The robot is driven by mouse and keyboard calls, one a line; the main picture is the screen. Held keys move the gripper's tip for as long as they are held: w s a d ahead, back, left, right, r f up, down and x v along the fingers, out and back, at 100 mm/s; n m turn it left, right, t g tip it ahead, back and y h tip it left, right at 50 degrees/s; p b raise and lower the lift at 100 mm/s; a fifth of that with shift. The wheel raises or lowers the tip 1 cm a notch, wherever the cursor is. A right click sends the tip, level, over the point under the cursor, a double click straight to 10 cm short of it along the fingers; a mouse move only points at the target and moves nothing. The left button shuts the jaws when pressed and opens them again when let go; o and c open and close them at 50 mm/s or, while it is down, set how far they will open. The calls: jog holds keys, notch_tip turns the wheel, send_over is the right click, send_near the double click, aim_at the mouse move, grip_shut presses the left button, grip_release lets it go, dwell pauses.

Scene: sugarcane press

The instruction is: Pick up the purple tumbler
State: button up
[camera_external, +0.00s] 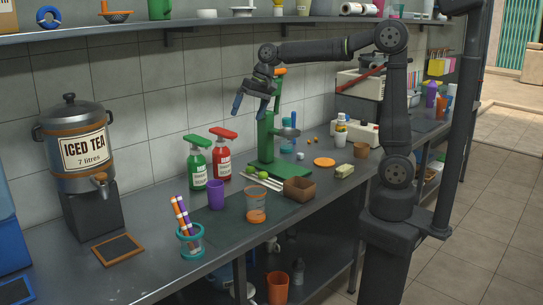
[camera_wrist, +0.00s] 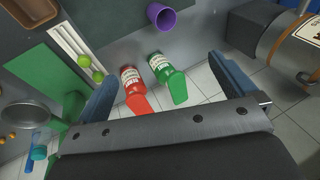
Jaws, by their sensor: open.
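The purple tumbler (camera_external: 216,195) stands upright on the grey counter, in front of the green and red bottles. In the wrist view the purple tumbler (camera_wrist: 162,17) shows at the top middle, with its open mouth visible. My gripper (camera_external: 252,104) is raised well above the counter, beside the green press, apart from the tumbler. In the wrist view its two blue fingers (camera_wrist: 162,88) are spread wide with nothing held between them.
The green bottle (camera_external: 197,162) and red bottle (camera_external: 221,154) stand just behind the tumbler. The green press (camera_external: 268,150) is to the right. An orange-banded cup (camera_external: 256,204) and a teal straw holder (camera_external: 190,241) stand nearby. The iced tea dispenser (camera_external: 79,150) is at left.

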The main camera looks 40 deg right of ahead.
dwell(0.4)
jog(key=c, duration=0.4)
jog(key=shift+o, duration=0.2)
jog(key=shift+a+f, duration=0.1)
jog(key=n+g+h, duration=0.2)
jog(key=n+h, duration=0.2)
jog(key=n, duration=1.3)
send_over(216, 194)
jog(key=w+d, duration=0.2)
notch_tip(216, 194, down, 13)
jog(key=shift+n, duration=0.4)
jog(key=shift+w+a+f, duration=0.1)
jog(key=shift+w+f, duration=0.05)
jog(key=shift+f, duration=4.3)
jog(key=shift+w+a+f, duration=0.1)
jog(key=shift+w+f, duration=0.05)
jog(key=shift+f, duration=4.3)
